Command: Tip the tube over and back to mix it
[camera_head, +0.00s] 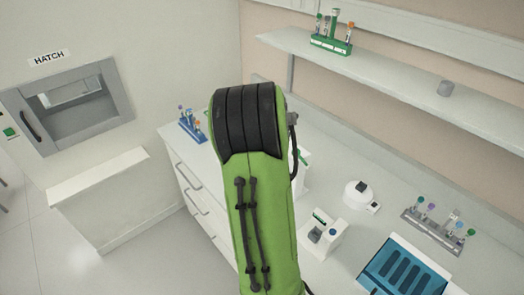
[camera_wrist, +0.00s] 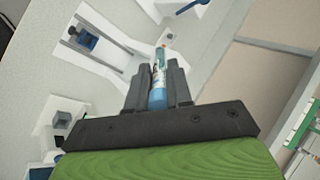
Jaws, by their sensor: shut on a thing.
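In the wrist view my gripper (camera_wrist: 158,88) is shut on a slim tube (camera_wrist: 158,72). In the head view my green arm hides the gripper and the held tube.
A blue rack (camera_head: 192,127) and a grey rack (camera_head: 437,232) hold tubes on the bench. A green rack (camera_head: 331,43) stands on the wall shelf. A white round device (camera_head: 358,195), a small white device (camera_head: 322,234) and a blue slotted tray (camera_head: 403,272) are on the bench at right.

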